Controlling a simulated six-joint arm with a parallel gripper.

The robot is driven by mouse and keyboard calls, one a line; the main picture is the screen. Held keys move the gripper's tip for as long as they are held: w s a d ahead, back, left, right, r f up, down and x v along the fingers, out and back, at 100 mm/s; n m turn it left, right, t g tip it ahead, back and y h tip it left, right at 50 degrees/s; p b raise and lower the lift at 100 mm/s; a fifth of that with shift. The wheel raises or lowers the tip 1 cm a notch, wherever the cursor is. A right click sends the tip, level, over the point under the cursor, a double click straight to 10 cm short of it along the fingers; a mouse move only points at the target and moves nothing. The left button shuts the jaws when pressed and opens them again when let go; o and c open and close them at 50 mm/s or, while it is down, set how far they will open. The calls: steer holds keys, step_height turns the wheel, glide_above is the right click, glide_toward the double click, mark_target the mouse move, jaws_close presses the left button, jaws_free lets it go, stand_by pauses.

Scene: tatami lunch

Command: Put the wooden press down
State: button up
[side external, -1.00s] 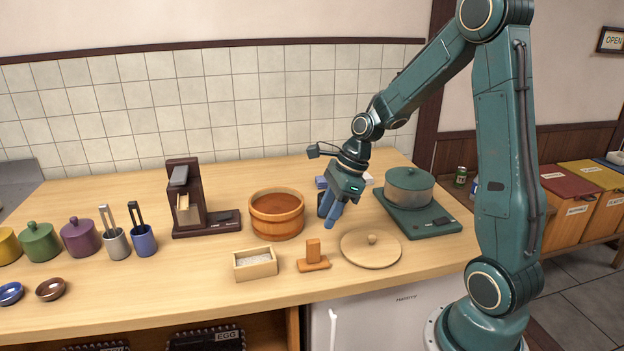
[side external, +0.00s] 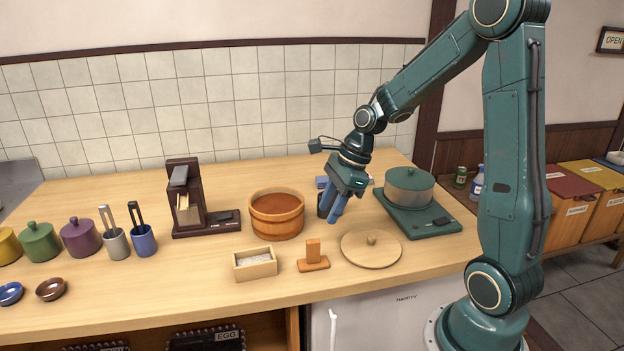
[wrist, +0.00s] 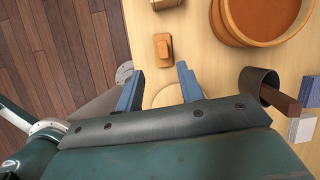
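The wooden press (side external: 313,257), a small orange-brown block with an upright handle, stands upright on the counter between the rice box and the round wooden lid. It also shows in the wrist view (wrist: 162,48), beyond the fingertips. My gripper (side external: 337,213) is above the counter, behind and to the right of the press, and clear of it. In the wrist view my two blue fingers (wrist: 158,80) are spread apart with nothing between them, and the pale lid shows below them.
The wooden box (side external: 255,264) holding white rice is left of the press. The round wooden lid (side external: 370,249) lies to its right. A wooden tub (side external: 277,216) stands behind, and a dark cup (wrist: 258,84) is near my gripper. A pot (side external: 409,193) stands at right.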

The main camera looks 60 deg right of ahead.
steer(key=s+a+r+n+t+h, duration=0.1)
steer(key=s+a+r+n, duration=0.4)
steer(key=n, duration=0.8)
steer(key=s+a+r+n+t+h, duration=0.1)
steer(key=s+a+r+n, duration=0.4)
steer(key=s+n, duration=0.6)
step_height(320, 180, up, 2)
steer(key=shift+s+r+n+h, duration=0.15)
steer(key=shift+n+h, duration=0.35)
steer(key=shift+n, duration=0.5)
